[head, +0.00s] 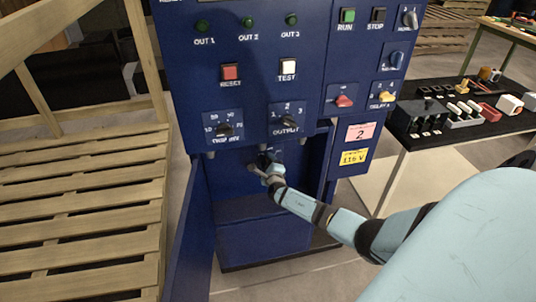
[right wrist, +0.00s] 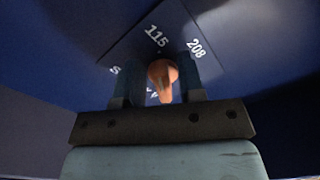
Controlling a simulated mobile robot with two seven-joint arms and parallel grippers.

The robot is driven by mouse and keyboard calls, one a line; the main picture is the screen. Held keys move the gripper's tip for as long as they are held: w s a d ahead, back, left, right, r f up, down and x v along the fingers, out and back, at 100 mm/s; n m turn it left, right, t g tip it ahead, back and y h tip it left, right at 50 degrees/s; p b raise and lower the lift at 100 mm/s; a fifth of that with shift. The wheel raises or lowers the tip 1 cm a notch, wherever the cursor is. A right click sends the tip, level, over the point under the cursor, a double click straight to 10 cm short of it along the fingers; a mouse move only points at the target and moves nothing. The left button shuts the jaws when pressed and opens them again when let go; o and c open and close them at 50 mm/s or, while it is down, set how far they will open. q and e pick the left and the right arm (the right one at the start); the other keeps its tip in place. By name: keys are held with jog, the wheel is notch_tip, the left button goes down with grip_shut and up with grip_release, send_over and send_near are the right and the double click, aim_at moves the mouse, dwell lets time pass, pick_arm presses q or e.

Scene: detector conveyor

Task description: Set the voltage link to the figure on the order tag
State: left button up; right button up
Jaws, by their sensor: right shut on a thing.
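The yellow order tag (head: 355,157) on the blue cabinet's right side reads 115 V. The voltage link shows as an orange piece (right wrist: 162,74) in the right wrist view, on a dark blue plate (right wrist: 132,52) marked 115 and 208. The lettering below these figures is partly covered. My right gripper (head: 268,170) reaches into the open lower bay of the cabinet. In the right wrist view its fingers (right wrist: 158,88) are shut on the orange link, one at each side. I cannot tell which figure the link is set to. My left gripper is not in view.
The blue cabinet (head: 262,52) carries buttons and knobs above the bay. Its open door (head: 190,235) stands at the bay's left. A pink tag (head: 361,133) reads 2. Wooden pallets (head: 80,205) stand left; a black-topped table (head: 430,135) with parts stands right.

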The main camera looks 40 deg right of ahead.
jog(key=o, duration=0.6)
jog(key=shift+c, duration=0.2)
jog(key=p+v, duration=0.3)
jog(key=v, duration=1.1)
